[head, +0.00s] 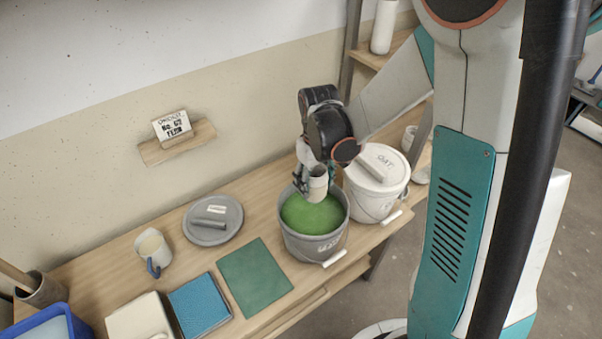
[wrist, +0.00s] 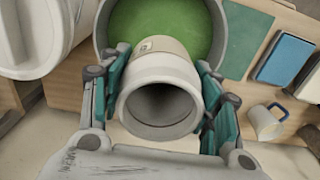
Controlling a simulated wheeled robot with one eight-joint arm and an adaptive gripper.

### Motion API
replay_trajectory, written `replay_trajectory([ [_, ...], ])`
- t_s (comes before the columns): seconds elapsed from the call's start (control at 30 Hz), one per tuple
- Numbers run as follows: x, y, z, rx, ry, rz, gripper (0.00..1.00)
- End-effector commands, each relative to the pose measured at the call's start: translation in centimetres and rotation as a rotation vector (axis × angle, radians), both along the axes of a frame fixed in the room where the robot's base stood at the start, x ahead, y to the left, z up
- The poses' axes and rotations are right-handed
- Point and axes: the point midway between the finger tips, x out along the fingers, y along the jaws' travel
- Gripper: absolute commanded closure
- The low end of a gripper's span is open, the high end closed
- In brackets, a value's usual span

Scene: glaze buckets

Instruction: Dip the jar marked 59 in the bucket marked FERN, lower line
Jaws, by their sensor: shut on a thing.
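My gripper (head: 312,184) is shut on a pale grey jar (head: 318,186) and holds it over the open grey bucket (head: 316,244) of green glaze (head: 312,212). In the wrist view the jar (wrist: 160,95) sits between both fingers, its dark mouth toward the camera. A small mark shows on its side, too small to read. In the wrist view the green glaze (wrist: 165,20) lies beyond the jar, and the jar appears above its surface. The bucket's front lettering is too blurred to read for certain.
A lidded white bucket (head: 376,185) stands close right of the open one. A grey lid (head: 213,222), a mug (head: 152,252), a green mat (head: 255,277) and a blue pad (head: 200,305) lie to the left. A card (head: 172,126) stands on a wall ledge (head: 178,145).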

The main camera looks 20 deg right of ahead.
Motion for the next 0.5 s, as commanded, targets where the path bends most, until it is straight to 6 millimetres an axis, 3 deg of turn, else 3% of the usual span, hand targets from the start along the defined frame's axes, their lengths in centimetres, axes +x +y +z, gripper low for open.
replay_trajectory([
  [0.43, 0.1, 0.0, -4.4, 0.000, 0.000, 0.000, 0.77],
  [0.5, 0.1, 0.1, -3.9, 0.000, 0.000, 0.000, 0.77],
])
